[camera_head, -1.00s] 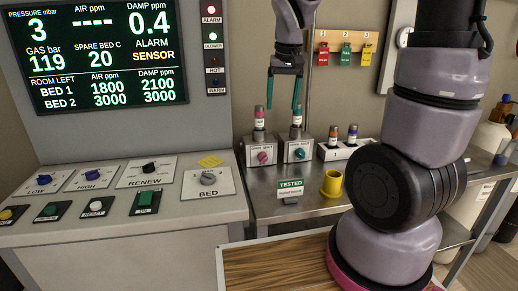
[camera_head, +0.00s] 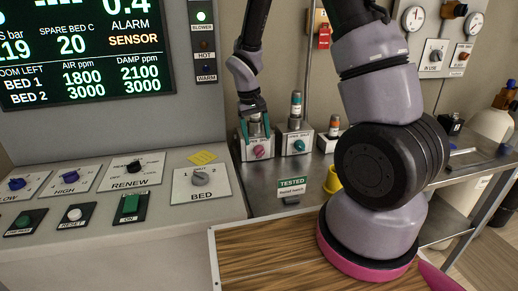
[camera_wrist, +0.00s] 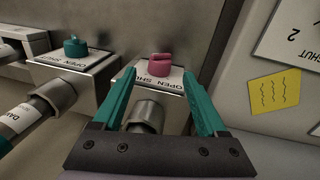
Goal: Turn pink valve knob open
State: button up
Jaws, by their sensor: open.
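The pink valve knob (camera_head: 258,151) is on the front of the left metal valve block, beside an OPEN/SHUT label. In the wrist view, the pink knob (camera_wrist: 161,65) lies just beyond the fingertips, between their lines and apart from both. My gripper (camera_head: 256,130) is open, with teal fingers pointing down around the metal fitting above the block. In the wrist view, my gripper (camera_wrist: 160,82) has nothing clamped in it. The fitting's upper part is hidden by the gripper in the head view.
A teal knob (camera_head: 299,146) on a neighbouring block stands right of the pink one, with an upright cylinder (camera_head: 296,104) above it. A green TESTED sign (camera_head: 291,186) and yellow cup (camera_head: 332,180) are in front. The BED dial panel (camera_head: 201,188) is left.

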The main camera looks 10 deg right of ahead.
aim_at(259, 148)
jog(key=f, duration=0.3)
jog(key=d+f, duration=0.1)
jog(key=f, duration=0.1)
jog(key=shift+f, duration=0.35)
grip_shut()
